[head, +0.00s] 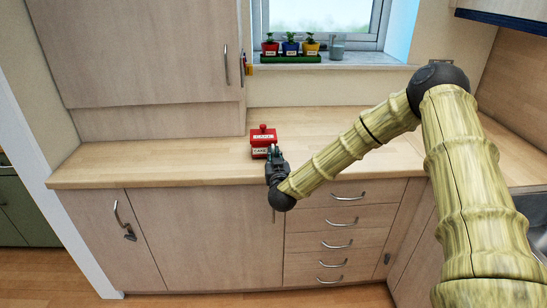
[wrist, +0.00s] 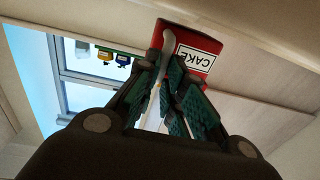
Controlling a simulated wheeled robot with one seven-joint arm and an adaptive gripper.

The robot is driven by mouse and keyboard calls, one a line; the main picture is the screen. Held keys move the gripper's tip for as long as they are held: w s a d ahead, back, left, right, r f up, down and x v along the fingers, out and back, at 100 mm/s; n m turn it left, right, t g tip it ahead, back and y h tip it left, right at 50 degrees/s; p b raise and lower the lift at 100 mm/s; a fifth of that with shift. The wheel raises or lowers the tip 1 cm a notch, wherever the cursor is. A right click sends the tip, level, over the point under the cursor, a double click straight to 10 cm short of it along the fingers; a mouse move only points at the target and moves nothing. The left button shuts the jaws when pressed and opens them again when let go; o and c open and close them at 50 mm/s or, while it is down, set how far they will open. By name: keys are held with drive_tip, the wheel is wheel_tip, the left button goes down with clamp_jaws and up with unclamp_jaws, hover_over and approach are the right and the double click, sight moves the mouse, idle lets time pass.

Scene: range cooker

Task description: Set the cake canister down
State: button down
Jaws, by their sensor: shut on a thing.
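The cake canister (head: 263,140) is red, with a round-knobbed red lid and white labels reading CAKE. In the head view it is upright at the wooden worktop (head: 180,165), near the front edge and left of my arm. I cannot tell whether its base touches the worktop. My gripper (head: 274,160) is at its near right side, shut on it. The wrist view is upside down; the canister (wrist: 198,48) shows beyond my fingers (wrist: 165,85), with a pale curved strip between them. The fingers hide part of the canister.
A tall wooden cupboard (head: 140,50) stands at the left back. Potted plants (head: 290,47) in red, blue and yellow and a grey cup (head: 337,50) are on the windowsill. The worktop is clear to the left and behind. A sink (head: 535,215) is at the far right.

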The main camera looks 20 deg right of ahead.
drive_tip(key=shift+f, duration=0.5)
drive_tip(key=c, duration=2)
unclamp_jaws()
drive_tip(key=shift+f, duration=0.15)
drive_tip(key=o, duration=0.5)
